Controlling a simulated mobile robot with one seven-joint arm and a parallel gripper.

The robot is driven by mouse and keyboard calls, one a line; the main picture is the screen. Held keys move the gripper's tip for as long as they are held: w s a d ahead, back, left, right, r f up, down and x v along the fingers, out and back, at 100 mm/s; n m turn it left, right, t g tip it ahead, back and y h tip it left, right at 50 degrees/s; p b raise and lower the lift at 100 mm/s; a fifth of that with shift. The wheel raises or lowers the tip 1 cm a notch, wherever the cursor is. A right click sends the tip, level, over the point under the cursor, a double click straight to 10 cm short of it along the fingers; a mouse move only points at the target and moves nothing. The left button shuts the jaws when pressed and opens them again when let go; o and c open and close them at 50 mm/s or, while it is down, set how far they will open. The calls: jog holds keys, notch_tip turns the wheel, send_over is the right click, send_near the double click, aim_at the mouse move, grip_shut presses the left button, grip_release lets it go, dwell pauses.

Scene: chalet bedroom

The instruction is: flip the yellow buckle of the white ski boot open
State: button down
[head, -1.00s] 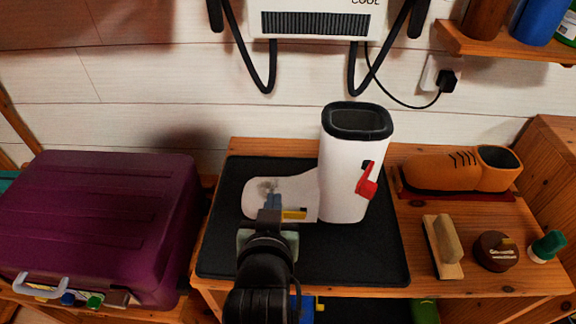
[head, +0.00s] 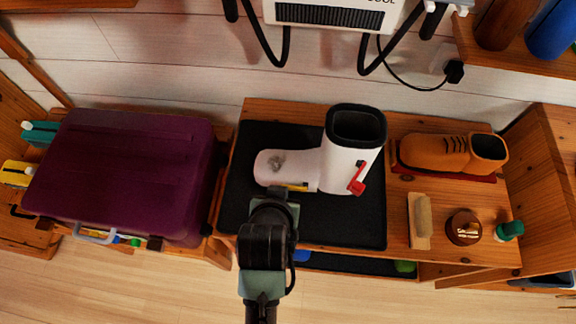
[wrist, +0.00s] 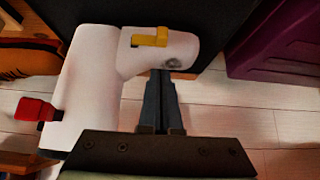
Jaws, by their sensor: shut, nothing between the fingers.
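The white ski boot (head: 340,168) stands upright on a black mat (head: 310,226), toe to the left in the head view; it also shows in the wrist view (wrist: 92,85). Its yellow buckle (head: 293,187) is low on the near side of the foot, partly hidden by my arm. In the wrist view the yellow buckle (wrist: 150,40) shows whole, a bar with a raised end. A red buckle (head: 357,180) is on the shaft. My gripper (wrist: 160,73) is shut and empty, its tips beside the foot near the toe, apart from the yellow buckle.
A purple suitcase (head: 130,175) stands left of the mat. An orange shoe (head: 435,153), a brush (head: 420,220), a round tin (head: 464,228) and a green-capped bottle (head: 509,231) are on the right of the wooden bench (head: 350,258). The floor in front is clear.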

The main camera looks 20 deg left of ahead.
aim_at(286, 178)
dwell(0.3)
jog(key=b+x, duration=0.1)
jog(key=x, duration=0.9)
jog(key=shift+b, duration=0.35)
